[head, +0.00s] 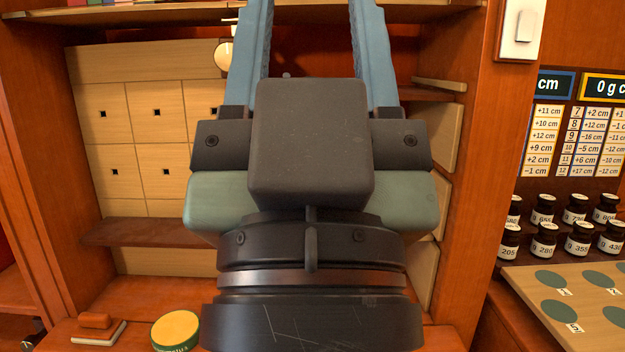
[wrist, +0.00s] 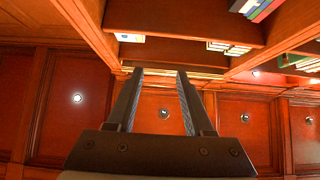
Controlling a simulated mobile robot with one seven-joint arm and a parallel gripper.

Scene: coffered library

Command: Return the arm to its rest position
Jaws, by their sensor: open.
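My gripper (head: 311,50) fills the middle of the head view, raised and pointing up in front of a wooden cabinet. Its two long blue-grey fingers stand well apart with nothing between them. In the wrist view my gripper (wrist: 159,75) also shows open and empty, with the coffered wooden ceiling (wrist: 55,110) and upper shelves beyond it. The fingertips are cut off at the top of the head view.
Behind my gripper is a cabinet with pale drawer fronts (head: 157,110). A round yellow-topped tin (head: 176,330) and a small book-like block (head: 98,333) lie at lower left. Labelled dark jars (head: 575,210) and a board with green discs (head: 590,275) stand at right.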

